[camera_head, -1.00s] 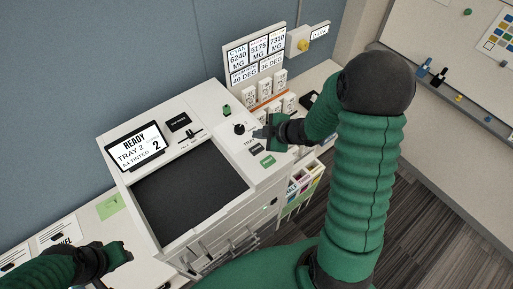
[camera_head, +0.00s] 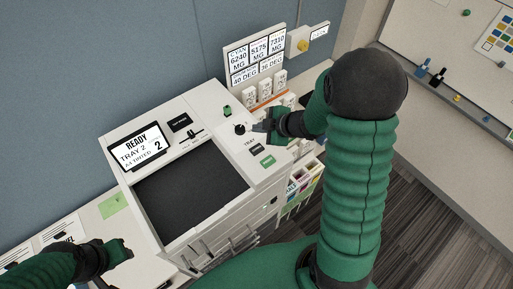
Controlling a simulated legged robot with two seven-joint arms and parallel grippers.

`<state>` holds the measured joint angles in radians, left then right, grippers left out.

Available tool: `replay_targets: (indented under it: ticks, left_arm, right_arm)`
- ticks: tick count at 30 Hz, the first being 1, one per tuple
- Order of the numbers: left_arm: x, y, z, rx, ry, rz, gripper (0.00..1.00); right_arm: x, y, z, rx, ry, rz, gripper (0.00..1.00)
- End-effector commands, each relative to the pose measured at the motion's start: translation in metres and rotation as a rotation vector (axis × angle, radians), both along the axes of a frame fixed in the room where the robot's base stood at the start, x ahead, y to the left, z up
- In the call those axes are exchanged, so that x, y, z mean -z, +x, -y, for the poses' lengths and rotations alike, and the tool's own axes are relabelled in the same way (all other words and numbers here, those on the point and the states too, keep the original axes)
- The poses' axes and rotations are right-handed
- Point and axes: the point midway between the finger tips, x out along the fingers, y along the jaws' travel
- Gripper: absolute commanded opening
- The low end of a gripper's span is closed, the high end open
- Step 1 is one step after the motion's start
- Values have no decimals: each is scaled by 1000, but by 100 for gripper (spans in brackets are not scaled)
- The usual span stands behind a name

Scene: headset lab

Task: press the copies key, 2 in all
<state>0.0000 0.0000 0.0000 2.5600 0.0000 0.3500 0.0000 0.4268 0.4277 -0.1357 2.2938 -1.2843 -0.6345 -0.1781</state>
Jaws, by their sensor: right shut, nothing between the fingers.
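The printer's white control panel (camera_head: 215,117) carries a tilted screen (camera_head: 139,147) that reads READY, TRAY 2 and a large 2. On the panel's right side are a dark key (camera_head: 257,148), a green key (camera_head: 267,161), a black knob (camera_head: 239,129) and a small green key at the back (camera_head: 227,112). I cannot read which one is the copies key. My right gripper (camera_head: 264,126) is shut and empty, just above the panel's right edge, right of the knob. My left gripper (camera_head: 127,253) is low at the left, away from the keys; its jaws are unclear.
A black glass area (camera_head: 190,190) fills the printer's middle. Behind stand white readout boards (camera_head: 256,58) and several small white bottles (camera_head: 265,90). A green note (camera_head: 112,205) lies on the left counter. A yellow knob (camera_head: 303,45) is on a wall box.

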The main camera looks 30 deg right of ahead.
Motion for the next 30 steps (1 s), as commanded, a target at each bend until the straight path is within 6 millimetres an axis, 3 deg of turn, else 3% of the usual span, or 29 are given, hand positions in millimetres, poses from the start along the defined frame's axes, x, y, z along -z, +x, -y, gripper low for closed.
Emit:
replay_targets:
  ticks: [5, 17, 22, 30]
  left_arm:
    - [15, 0, 0, 0, 0, 0, 36]
    - [75, 0, 0, 0, 0, 0, 36]
    - [87, 0, 0, 0, 0, 0, 36]
    - [87, 0, 0, 0, 0, 0, 36]
  right_arm:
    - [15, 0, 0, 0, 0, 0, 0]
    - [71, 0, 0, 2, -1, 0, 0]
    - [86, 0, 0, 0, 0, 0, 0]
    - [87, 0, 0, 0, 0, 0, 0]
